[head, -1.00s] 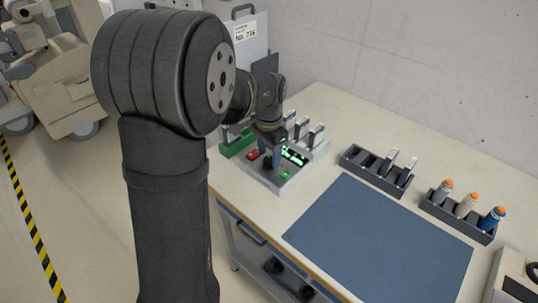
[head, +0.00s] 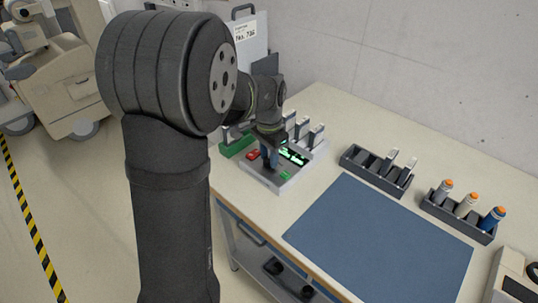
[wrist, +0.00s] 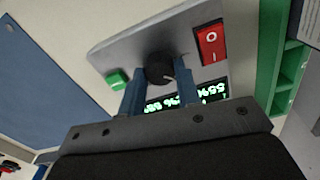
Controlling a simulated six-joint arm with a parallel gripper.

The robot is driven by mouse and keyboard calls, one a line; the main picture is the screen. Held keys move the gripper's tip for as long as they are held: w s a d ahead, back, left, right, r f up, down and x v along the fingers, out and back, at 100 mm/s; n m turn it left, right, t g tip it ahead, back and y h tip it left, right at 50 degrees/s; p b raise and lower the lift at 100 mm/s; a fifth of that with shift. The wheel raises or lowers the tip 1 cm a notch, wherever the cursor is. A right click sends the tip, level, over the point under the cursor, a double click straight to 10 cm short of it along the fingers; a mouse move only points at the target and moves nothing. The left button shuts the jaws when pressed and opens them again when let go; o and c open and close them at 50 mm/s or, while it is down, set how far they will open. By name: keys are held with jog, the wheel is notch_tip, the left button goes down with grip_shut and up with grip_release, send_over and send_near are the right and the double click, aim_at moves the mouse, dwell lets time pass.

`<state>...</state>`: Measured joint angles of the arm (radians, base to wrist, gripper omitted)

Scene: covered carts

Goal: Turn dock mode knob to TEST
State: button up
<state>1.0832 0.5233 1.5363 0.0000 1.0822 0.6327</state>
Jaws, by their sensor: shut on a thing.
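The dock mode knob (wrist: 158,66) is a round black dial with a pale pointer mark on the grey dock panel (wrist: 120,47), seen in the wrist view. My gripper (wrist: 159,75) has its two blue fingers shut on the knob, one on each side. In the head view my gripper (head: 268,158) points down at the dock (head: 258,173), and its fingers hide the knob. The green display (wrist: 185,97) beside the knob is lit, but I cannot read its text. No TEST label is legible.
A red rocker switch (wrist: 211,43) and a green button (wrist: 117,78) sit close on either side of the knob. Several upright modules (head: 316,134) stand behind the display. A green tray (head: 236,147) is left of the dock. A blue mat (head: 375,230) and dark racks lie to the right.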

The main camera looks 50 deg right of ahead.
jog(key=n, duration=0.4)
jog(key=shift+n, duration=2.1)
jog(key=shift+r, duration=0.1)
jog(key=o, duration=1)
jog(key=shift+c, duration=0.2)
notch_tip(320, 180, up, 17)
jog(key=shift+r, duration=0.2)
jog(key=shift+f, duration=0.1)
